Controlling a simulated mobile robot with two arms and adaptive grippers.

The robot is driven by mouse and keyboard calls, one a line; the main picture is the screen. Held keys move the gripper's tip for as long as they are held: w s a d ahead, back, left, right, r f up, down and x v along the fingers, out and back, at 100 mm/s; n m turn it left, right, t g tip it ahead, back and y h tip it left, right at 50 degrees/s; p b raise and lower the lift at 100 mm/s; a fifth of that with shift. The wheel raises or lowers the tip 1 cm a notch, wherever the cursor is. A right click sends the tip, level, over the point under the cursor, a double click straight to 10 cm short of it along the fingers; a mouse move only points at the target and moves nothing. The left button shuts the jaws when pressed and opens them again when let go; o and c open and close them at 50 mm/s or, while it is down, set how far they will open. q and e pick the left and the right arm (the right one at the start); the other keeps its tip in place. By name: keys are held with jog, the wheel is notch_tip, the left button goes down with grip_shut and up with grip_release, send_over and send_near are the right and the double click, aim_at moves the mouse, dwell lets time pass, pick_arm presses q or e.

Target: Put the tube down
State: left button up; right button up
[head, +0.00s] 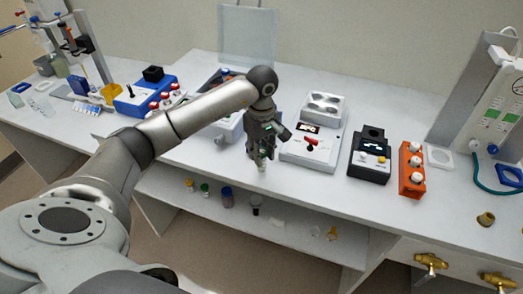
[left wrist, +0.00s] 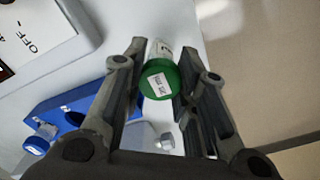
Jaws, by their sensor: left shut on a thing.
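My left gripper (head: 263,157) is over the front edge area of the white bench, left of the white device with the red switch. In the left wrist view the gripper (left wrist: 160,85) is shut on a tube (left wrist: 160,80) with a green cap and a white label on its top. The tube's pale body shows past the cap, between the two fingers. In the head view only a small pale end of the tube (head: 262,166) shows below the fingers. I cannot tell whether it touches the bench. My right gripper is not in view.
The white device (head: 312,150) stands just right of the gripper. Further right are a black device (head: 370,160) and an orange block (head: 411,170). A shelf below holds several small bottles, one of them blue-capped (head: 227,196). Bare bench (head: 205,160) lies left of the gripper.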

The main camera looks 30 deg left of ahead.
pick_arm(q)
jog(key=shift+f, duration=0.55)
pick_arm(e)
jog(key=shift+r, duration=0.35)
pick_arm(q)
jog(key=shift+f, duration=0.1)
jog(key=shift+f, duration=0.15)
jog(key=o, duration=0.9)
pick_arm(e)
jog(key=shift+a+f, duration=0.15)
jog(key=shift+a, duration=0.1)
pick_arm(q)
jog(key=shift+r, duration=0.2)
